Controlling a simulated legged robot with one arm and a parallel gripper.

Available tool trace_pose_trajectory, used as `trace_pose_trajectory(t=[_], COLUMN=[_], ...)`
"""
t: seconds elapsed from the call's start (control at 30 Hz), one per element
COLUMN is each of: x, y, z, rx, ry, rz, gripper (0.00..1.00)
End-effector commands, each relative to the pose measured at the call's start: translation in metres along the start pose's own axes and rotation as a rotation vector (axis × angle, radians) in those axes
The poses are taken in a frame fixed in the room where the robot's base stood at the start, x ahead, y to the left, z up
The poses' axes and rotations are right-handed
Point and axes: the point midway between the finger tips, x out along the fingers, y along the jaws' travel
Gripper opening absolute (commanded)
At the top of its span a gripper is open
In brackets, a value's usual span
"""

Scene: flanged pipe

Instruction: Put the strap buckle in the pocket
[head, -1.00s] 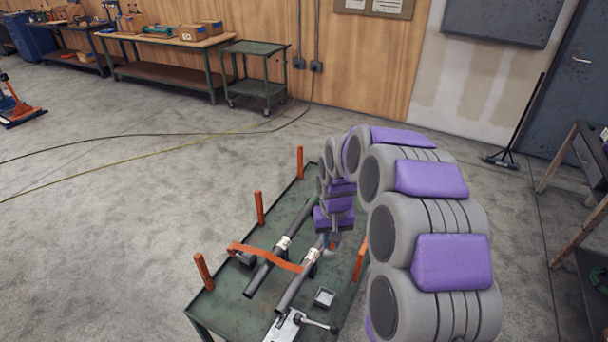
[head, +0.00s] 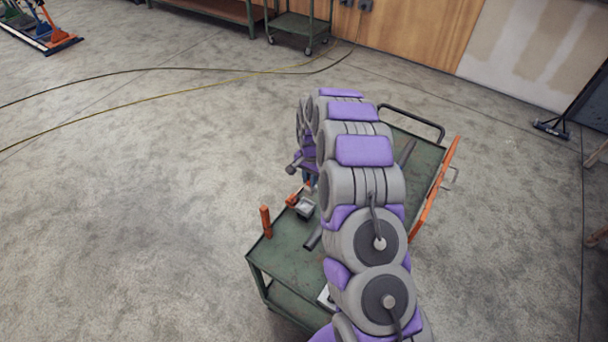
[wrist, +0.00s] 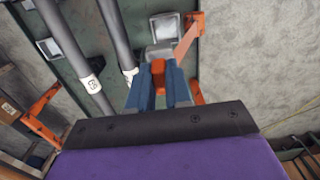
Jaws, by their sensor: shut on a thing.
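My gripper (wrist: 160,80) has two blue fingers in the wrist view, shut on the strap buckle (wrist: 158,53), a grey block with an orange part between the fingertips. An orange band (wrist: 188,38) runs from beside the buckle to the upper right. A square grey open-topped pocket (wrist: 165,27) lies just beyond the buckle, and the buckle overlaps its near edge in the picture. Whether they touch is unclear. A second square tray (wrist: 48,48) shows at the left. In the head view a grey pocket (head: 305,208) shows near my gripper (head: 308,183), which my arm partly hides.
Two dark pipes (wrist: 70,50) with white labels lie on the green cart (head: 285,255). Orange posts stand at its edges, one at the left (head: 266,221). An orange bar (head: 437,188) and a black handle (head: 412,120) are on the right. Floor around the cart is clear.

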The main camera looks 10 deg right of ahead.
Motion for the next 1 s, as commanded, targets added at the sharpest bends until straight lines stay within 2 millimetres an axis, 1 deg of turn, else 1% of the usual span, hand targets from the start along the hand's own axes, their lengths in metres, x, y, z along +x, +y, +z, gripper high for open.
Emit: trace_pose_trajectory(t=[0.23, 0.37, 0.73, 1.0], x=[0.009, 0.015, 0.045, 0.07], y=[-0.009, -0.011, -0.008, -0.009], z=[0.006, 0.006, 0.002, 0.005], rx=[0.027, 0.025, 0.024, 0.024], ry=[0.006, 0.007, 0.007, 0.006], rz=[0.009, 0.01, 0.005, 0.011], gripper=[0.0, 0.0, 0.0, 0.0])
